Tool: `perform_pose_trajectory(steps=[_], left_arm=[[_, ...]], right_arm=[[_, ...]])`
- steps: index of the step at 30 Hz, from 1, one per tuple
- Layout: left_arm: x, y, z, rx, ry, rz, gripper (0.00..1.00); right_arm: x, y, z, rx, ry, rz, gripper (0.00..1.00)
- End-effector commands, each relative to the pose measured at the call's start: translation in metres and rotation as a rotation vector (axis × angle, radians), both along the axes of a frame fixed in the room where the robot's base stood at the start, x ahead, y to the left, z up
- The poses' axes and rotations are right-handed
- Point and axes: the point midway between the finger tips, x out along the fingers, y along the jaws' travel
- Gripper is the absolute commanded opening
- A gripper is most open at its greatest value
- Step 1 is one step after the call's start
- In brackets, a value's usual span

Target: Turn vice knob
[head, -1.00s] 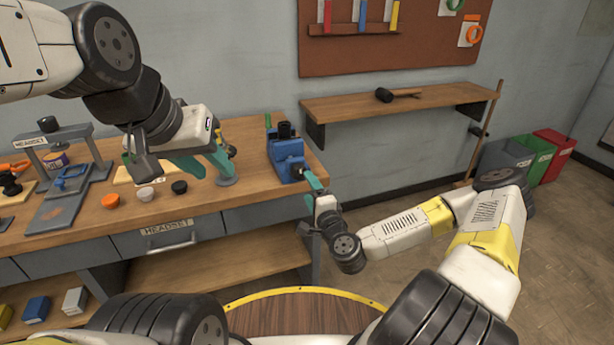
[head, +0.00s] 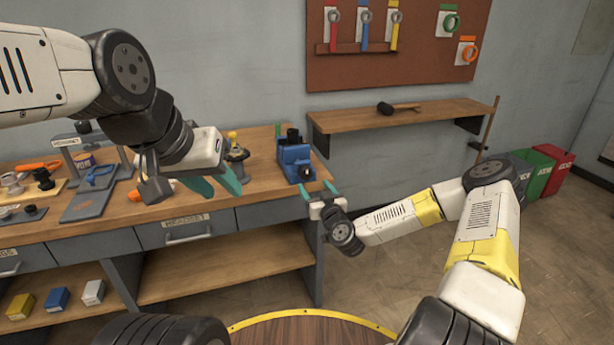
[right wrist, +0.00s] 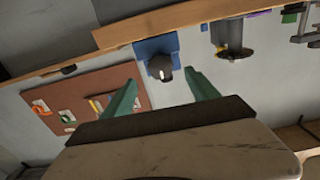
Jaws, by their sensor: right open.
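The blue vice (head: 295,162) stands on the right end of the workbench, near its front corner, with a black part on top. In the right wrist view, the vice (right wrist: 156,46) shows with its dark round knob (right wrist: 160,68) facing me. My right gripper (head: 317,189) is open and empty just in front of the vice, near the bench edge. In the right wrist view, its green fingers (right wrist: 160,80) stand apart, with the knob appearing between and beyond them; I see no contact. My left gripper (head: 225,189) is open and empty over the bench, left of the vice.
The workbench (head: 155,207) has drawers below its front edge. A grey device (head: 237,160) stands behind my left gripper. A wall shelf (head: 410,115) holds a mallet (head: 398,108). Coloured bins (head: 545,172) stand at the right, with open floor before them.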

Motion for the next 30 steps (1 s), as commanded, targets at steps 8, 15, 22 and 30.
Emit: perform_pose_trajectory(steps=[8,15,22,30], left_arm=[[0.000,0.000,0.000,0.000,0.001,0.000,0.36],[0.000,0.000,0.000,0.000,0.000,0.000,0.36],[0.000,0.000,0.000,0.000,0.000,0.000,0.36],[0.000,0.000,0.000,0.000,0.000,0.000,0.36]], right_arm=[[0.033,0.010,0.000,-0.018,-0.007,-0.003,0.68],[0.065,0.021,0.000,-0.016,-0.006,-0.001,0.68],[0.075,0.024,0.000,-0.016,-0.005,0.000,0.68],[0.075,0.024,0.000,-0.016,-0.005,0.000,0.51]])
